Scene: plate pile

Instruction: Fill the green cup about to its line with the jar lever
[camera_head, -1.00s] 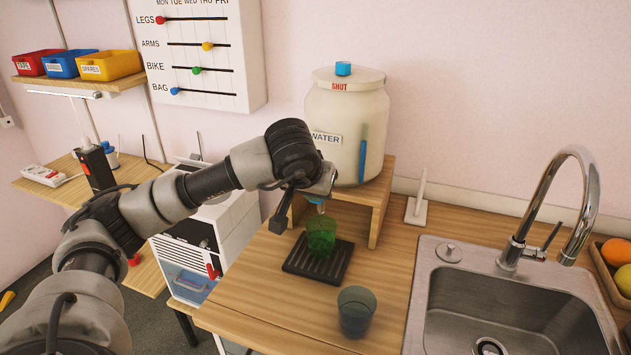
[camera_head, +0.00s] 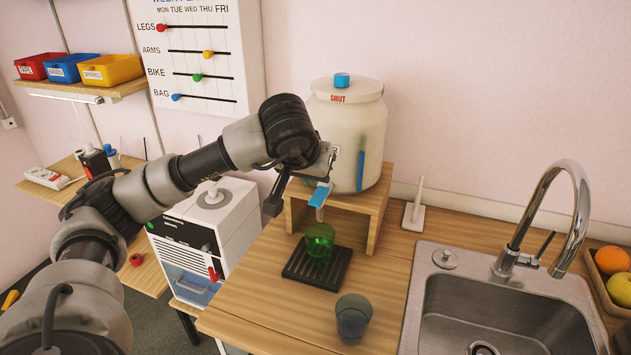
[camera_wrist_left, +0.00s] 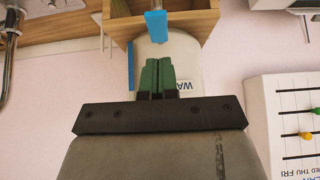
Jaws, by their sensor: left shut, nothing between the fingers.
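The green cup (camera_head: 319,241) stands upright on the black slotted tray (camera_head: 301,277), below the jar's tap. I cannot tell its line or how full it is. The cream water jar (camera_head: 342,130) stands on a wooden stand (camera_head: 377,212), and its blue lever (camera_head: 320,196) sticks out at the front. The lever also shows in the left wrist view (camera_wrist_left: 156,25). My left gripper (camera_wrist_left: 157,63) is shut and empty, its green fingertips in front of the jar and apart from the lever in that picture. In the head view my wrist mostly hides the fingers.
A grey tinted cup (camera_head: 353,318) stands in front of the tray, to the right. A steel sink (camera_head: 428,300) with a tall faucet (camera_head: 574,190) is at the right. A white machine (camera_head: 205,235) stands left of the counter. The counter between tray and sink is clear.

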